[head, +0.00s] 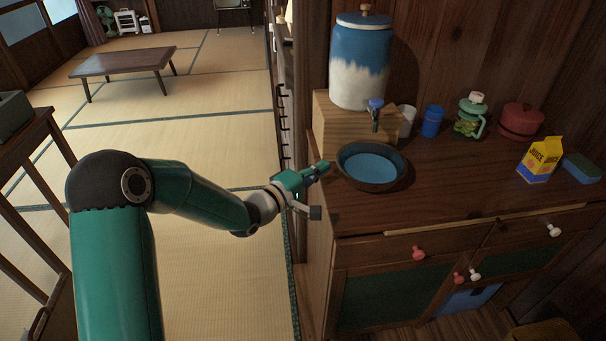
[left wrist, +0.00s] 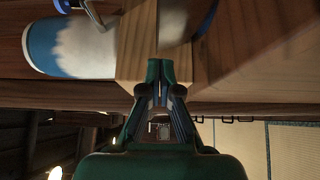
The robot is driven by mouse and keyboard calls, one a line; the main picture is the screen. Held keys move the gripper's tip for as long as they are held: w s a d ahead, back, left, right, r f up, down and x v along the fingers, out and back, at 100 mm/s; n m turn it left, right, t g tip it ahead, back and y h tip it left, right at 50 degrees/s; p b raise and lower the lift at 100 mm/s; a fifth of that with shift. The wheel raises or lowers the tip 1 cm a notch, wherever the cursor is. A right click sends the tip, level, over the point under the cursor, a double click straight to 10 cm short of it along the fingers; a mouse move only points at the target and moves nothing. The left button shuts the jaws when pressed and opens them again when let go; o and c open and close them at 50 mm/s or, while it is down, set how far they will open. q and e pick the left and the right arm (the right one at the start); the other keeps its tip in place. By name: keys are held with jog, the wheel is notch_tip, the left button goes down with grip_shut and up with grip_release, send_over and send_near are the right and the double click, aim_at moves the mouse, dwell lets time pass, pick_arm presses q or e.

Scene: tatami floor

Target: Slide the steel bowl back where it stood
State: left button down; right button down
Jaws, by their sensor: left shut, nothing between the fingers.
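The steel bowl (head: 372,187) stands upright on the wooden cabinet top, just in front of the wooden block and below the dispenser's tap. Its inside looks blue; I cannot tell whether that is liquid or a reflection. My left gripper (head: 324,168) is shut and empty, with its fingertips close to the left side of the bowl's rim. I cannot tell whether they touch it. In the left wrist view the shut fingertips (left wrist: 160,66) point towards the wooden block (left wrist: 140,45); the bowl is not clear there. My right gripper is not in view.
A blue and white dispenser (head: 361,65) stands on the block (head: 335,115). A white cup (head: 407,119), blue cup (head: 432,121), glass jar (head: 469,118), red pot (head: 521,120), juice carton (head: 540,160) and blue sponge (head: 582,168) stand to the right. The counter right of the bowl is clear.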

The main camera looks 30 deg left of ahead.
pick_arm(q)
jog(key=shift+w+d, duration=0.35)
jog(key=shift+d, duration=0.45)
